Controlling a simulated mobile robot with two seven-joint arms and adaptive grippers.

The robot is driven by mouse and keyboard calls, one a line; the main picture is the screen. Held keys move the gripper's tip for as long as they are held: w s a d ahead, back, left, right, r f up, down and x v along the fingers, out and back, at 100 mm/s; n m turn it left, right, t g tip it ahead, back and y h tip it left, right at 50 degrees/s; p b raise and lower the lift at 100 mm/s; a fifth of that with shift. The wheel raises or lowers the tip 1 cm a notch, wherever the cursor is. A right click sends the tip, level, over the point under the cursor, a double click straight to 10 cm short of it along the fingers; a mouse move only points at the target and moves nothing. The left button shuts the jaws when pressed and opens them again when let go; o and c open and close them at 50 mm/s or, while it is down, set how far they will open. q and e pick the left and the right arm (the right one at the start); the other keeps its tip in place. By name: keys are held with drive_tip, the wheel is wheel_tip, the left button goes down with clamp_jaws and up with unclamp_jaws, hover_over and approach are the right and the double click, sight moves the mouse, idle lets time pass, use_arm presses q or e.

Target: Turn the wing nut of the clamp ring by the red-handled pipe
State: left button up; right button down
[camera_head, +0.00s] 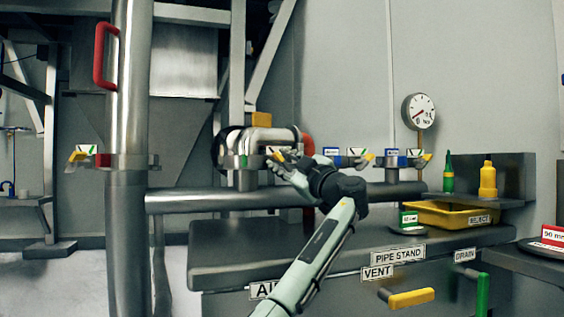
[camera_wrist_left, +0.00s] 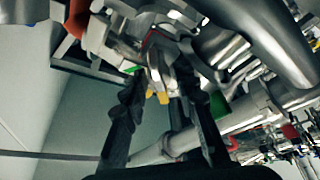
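The red handle (camera_head: 100,55) is on the tall steel pipe (camera_head: 132,60) at the left of the head view. A clamp ring (camera_head: 128,161) sits around that pipe below the handle, with a yellow-tipped wing nut (camera_head: 77,156) sticking out on its left. My left gripper (camera_head: 284,166) is well to the right of it, by the clamp ring (camera_head: 240,161) under the steel elbow. In the left wrist view my left gripper's dark fingers (camera_wrist_left: 163,125) are apart, with a yellow-tipped wing nut (camera_wrist_left: 157,97) in view between them. Contact cannot be told. My right gripper is not in view.
More clamps with yellow tips (camera_head: 416,160) line up to the right, below a pressure gauge (camera_head: 419,111). A horizontal pipe (camera_head: 200,201) runs above the dark bench (camera_head: 235,250). A yellow tray (camera_head: 450,215) and yellow bottle (camera_head: 487,180) stand at the right.

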use_arm(q)
drive_tip(key=v, duration=1.2)
drive_tip(key=shift+f, duration=0.1)
